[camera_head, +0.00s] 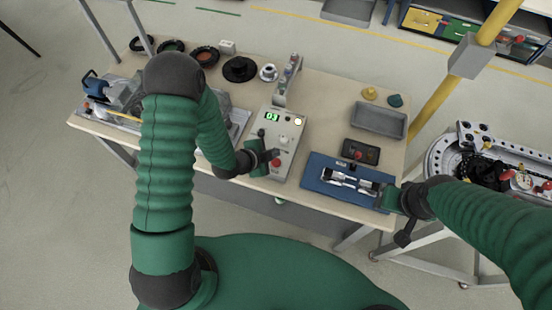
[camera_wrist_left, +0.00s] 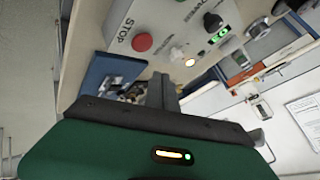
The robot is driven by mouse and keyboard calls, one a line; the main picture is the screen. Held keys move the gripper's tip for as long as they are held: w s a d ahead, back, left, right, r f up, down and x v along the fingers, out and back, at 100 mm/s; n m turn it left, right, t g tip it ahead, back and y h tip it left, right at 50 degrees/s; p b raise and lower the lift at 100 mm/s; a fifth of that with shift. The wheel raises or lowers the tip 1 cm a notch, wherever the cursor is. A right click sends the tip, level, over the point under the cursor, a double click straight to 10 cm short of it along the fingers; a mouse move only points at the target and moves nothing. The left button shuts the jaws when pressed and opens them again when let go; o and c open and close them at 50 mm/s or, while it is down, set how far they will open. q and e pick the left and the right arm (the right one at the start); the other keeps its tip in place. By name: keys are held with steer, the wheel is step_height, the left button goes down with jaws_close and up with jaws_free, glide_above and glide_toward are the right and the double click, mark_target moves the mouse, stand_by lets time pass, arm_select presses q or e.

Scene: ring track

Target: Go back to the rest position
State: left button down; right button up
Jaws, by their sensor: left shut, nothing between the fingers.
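My left gripper (camera_head: 270,158) is in front of the control box (camera_head: 284,138), close to its red button (camera_head: 277,164); I cannot tell whether they touch. Its fingers, seen in the left wrist view (camera_wrist_left: 163,92), are shut with nothing between them. That view also shows the red stop button (camera_wrist_left: 142,42) and a lit white button (camera_wrist_left: 190,62) on the box face. My right gripper (camera_head: 388,194) is at the right end of the blue tray (camera_head: 318,184), beside a metal part (camera_head: 347,180) lying there. Its fingers are too small and partly hidden to read.
A black device (camera_head: 361,151) and a grey bin (camera_head: 379,120) lie behind the blue tray. Black rings and a black wheel (camera_head: 239,69) sit at the table's back left. A ring track (camera_head: 470,160) stands at the right. A yellow post (camera_head: 435,105) rises beside the table.

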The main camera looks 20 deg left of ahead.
arm_select(q)
steer(key=shift+r+p, duration=0.3)
steer(key=shift+r, duration=0.5)
steer(key=shift+f, duration=0.1)
steer(key=s+a+r+n+g+y+b, duration=0.2)
steer(key=s+n+b, duration=0.3)
steer(key=s+n, duration=0.2)
steer(key=s+a+r+n+g+y+b, duration=0.2)
steer(key=s+a+r+n+g+b, duration=0.1)
steer(key=s+n+b, duration=0.2)
steer(key=shift+s+r+n+g, duration=0.15)
steer(key=shift+s+n+g, duration=0.15)
steer(key=shift+s+n, duration=0.7)
steer(key=shift+d, duration=0.1)
